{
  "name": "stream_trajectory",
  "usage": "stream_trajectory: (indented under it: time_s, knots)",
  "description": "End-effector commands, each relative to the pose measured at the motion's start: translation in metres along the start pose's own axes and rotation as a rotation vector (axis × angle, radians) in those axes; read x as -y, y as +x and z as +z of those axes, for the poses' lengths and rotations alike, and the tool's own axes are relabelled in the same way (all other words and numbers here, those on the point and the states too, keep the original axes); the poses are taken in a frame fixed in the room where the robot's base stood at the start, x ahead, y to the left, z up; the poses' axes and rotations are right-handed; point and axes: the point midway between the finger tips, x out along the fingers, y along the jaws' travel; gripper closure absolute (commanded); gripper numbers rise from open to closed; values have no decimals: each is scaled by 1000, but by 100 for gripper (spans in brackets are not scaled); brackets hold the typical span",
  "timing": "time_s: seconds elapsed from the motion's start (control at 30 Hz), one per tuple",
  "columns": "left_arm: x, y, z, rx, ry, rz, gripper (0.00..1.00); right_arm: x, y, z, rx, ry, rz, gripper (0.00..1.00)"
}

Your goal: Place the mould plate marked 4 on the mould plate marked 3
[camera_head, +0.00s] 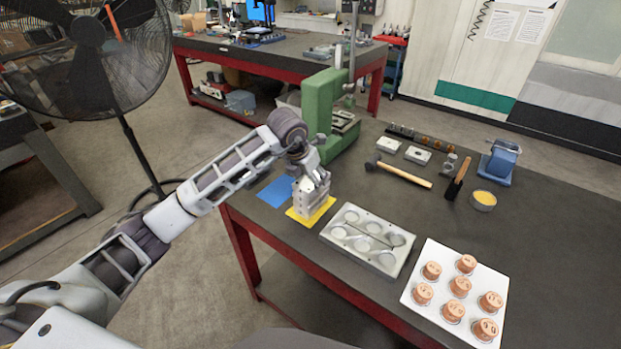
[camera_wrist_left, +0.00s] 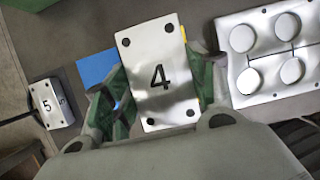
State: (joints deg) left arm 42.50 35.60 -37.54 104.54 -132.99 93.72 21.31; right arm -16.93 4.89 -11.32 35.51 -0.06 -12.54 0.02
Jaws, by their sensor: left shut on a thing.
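My left gripper (camera_head: 312,183) is shut on the mould plate marked 4 (camera_wrist_left: 158,78), a pale metal plate with dark corner holes; its fingers are at the plate's two sides in the wrist view. In the head view a grey metal block stack (camera_head: 309,203) stands below the gripper over the yellow mat (camera_head: 325,211). I cannot tell where the held plate ends and any plate under it begins. No mark 3 can be read; the plate marked 3 may be hidden underneath. My right gripper is not in view.
A blue mat (camera_head: 276,191) lies beside the yellow one. A grey plate with round cavities (camera_head: 367,240) lies to the right, then a white tray (camera_head: 430,258) with several copper-coloured pieces. A green press (camera_head: 318,110) stands behind.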

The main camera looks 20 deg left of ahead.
Motion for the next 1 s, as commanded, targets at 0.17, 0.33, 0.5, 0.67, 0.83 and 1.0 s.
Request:
stream_trajectory:
  time_s: [0.17, 0.33, 0.5, 0.67, 0.83, 1.0]
  knots:
    - [0, 1, 0, 3, 0, 0, 86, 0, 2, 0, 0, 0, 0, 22]
    - [0, 2, -1, 0, 0, 0, 24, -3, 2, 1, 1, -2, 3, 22]
    - [0, 2, -1, 0, 0, 0, 22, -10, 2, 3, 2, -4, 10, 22]
    - [0, 2, -1, 0, 0, 0, 22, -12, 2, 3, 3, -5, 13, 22]
    - [0, 0, 0, 0, 0, 0, 22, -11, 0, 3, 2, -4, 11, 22]
    - [0, -10, 0, 1, 0, 1, 22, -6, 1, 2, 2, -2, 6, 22]
